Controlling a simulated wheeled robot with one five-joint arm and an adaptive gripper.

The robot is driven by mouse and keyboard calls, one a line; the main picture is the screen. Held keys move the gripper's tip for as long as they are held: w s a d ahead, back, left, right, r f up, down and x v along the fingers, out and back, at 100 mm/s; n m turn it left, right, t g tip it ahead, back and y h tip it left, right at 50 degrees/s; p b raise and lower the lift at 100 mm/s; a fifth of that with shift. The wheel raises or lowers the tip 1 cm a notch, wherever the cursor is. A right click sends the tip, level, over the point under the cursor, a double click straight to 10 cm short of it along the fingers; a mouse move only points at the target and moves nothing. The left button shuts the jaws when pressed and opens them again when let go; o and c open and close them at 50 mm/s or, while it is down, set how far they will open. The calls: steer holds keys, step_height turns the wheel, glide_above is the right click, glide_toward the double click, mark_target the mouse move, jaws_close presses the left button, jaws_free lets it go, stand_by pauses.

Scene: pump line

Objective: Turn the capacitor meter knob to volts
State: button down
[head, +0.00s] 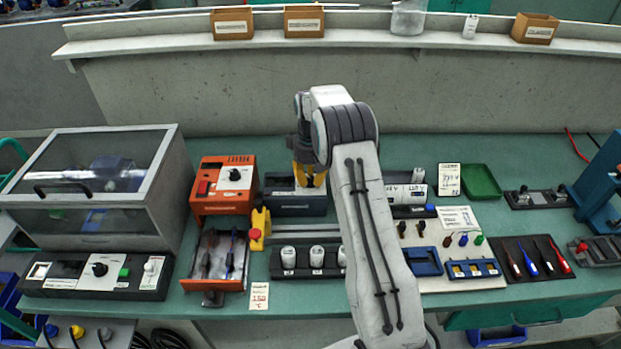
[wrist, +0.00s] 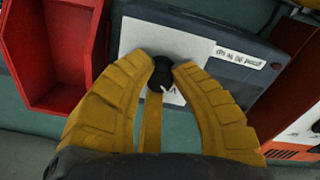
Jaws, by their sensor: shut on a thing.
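The capacitor meter is a dark blue-grey box (head: 285,205) on the green bench, left of my arm; in the wrist view its casing (wrist: 235,72) has a pale front panel. Its small round black knob (wrist: 161,80) sits on that panel, with a pale pointer mark at its lower edge. A letter V is partly visible on the panel just below the knob. My yellow gripper (wrist: 163,66) is shut on the knob, a finger on each side. In the head view, my gripper (head: 309,178) is at the meter, and the arm and fingers hide the knob.
An orange unit with a dial (head: 222,190) stands close to the meter's left. A red bin (wrist: 58,50) is beside the meter in the wrist view. A yellow block with a red button (head: 258,229) and a holder with white cylinders (head: 310,262) stand nearer the front.

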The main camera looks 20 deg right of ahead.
mark_target(310, 178)
steer(key=shift+f, duration=0.1)
steer(key=c, duration=1)
jaws_free()
steer(key=shift+c, duration=0.2)
step_height(310, 178, up, 12)
